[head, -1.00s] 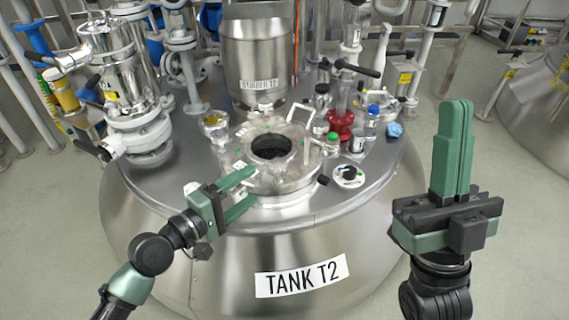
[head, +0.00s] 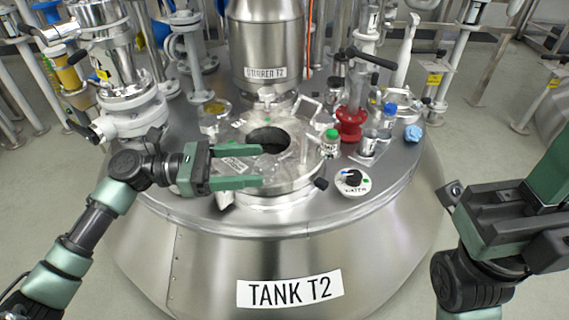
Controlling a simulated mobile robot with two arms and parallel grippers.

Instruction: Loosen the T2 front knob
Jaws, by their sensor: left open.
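Tank T2 (head: 330,243) stands in front of me, with a round glass-covered manway (head: 290,175) on its lid. A black knob (head: 320,184) shows at the manway's front right rim; I cannot tell if it is the front knob.
A white dial (head: 352,182) lies right of the manway. A steel vessel (head: 265,45) rises at the back. Large valve piping (head: 125,80) stands at the left.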

